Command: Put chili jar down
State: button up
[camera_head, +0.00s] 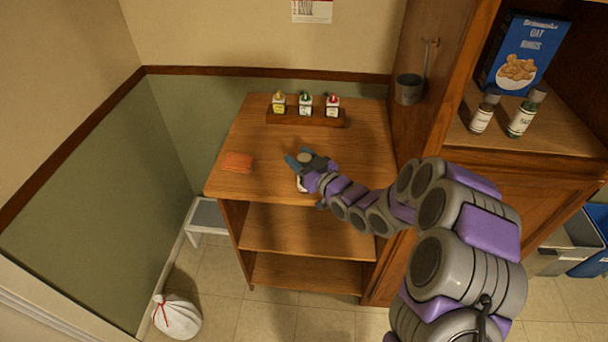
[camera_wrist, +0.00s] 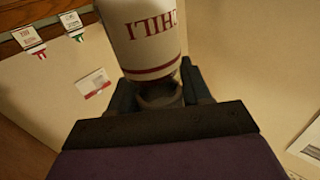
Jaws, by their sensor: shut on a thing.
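The chili jar has a white label with red lettering and a red band. It fills the top middle of the wrist view (camera_wrist: 148,38), with its text upside down. In the head view only a small white part of the jar (camera_head: 300,184) shows below my gripper. My gripper (camera_head: 304,161) is shut on the jar, its dark teal fingers on either side of the lid end, also seen in the wrist view (camera_wrist: 162,92). The jar is over the front part of the wooden counter (camera_head: 260,185). Whether its base touches the wood is hidden.
A wooden rack (camera_head: 318,122) with three small bottles stands at the counter's back. An orange cloth-like item (camera_head: 238,162) lies at left. The counter between the rack and my gripper is clear.

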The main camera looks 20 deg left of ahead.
grip_shut()
jog(key=shift+r, duration=0.1)
